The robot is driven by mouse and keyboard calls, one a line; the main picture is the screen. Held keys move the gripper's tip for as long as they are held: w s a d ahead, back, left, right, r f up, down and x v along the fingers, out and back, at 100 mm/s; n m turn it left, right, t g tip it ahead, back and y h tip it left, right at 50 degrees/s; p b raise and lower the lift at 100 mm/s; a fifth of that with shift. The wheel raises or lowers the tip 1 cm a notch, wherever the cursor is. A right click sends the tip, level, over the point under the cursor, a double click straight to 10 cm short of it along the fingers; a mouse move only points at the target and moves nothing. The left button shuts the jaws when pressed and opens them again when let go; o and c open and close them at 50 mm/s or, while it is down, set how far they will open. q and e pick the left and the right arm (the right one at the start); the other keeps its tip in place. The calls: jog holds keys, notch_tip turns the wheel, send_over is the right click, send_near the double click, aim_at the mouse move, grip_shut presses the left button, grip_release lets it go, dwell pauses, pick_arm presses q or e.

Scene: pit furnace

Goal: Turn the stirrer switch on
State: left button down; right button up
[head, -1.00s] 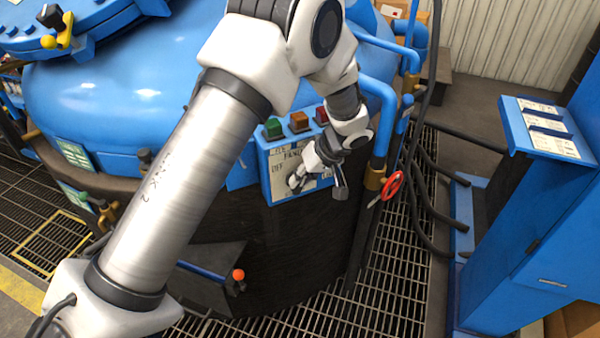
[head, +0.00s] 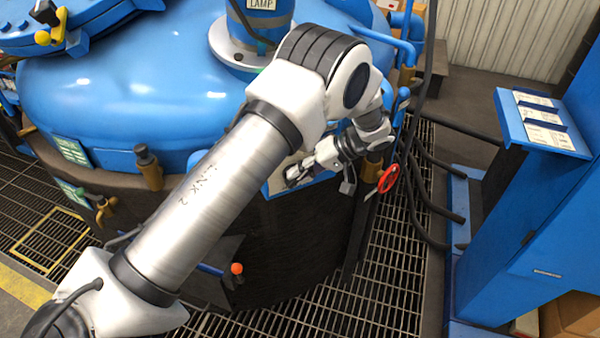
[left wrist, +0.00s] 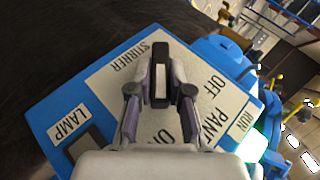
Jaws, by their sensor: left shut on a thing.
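The stirrer switch (left wrist: 161,77) is a dark handle with a pale stripe on a blue control panel with a white plate (left wrist: 100,85). The panel appears inverted in the left wrist view, with the labels STIRRER, OFF and a partly hidden ON. The handle stands lengthwise up the picture; I cannot tell which label it points to. My left gripper (left wrist: 161,90) is shut on the handle, a finger on each side. In the head view my left gripper (head: 296,173) is at the panel (head: 272,188), which my arm mostly hides. My right gripper is not in view.
A green lit lamp (left wrist: 252,145) by a RUN label and a dark rocker (left wrist: 85,148) by a LAMP label flank the plate. A red valve wheel (head: 388,178) and pipes stand right of the gripper. A blue desk (head: 540,220) is farther right.

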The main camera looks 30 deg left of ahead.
pick_arm(q)
jog(key=c, duration=1.1)
grip_release()
jog(key=shift+f, duration=0.1)
jog(key=v, duration=1.2)
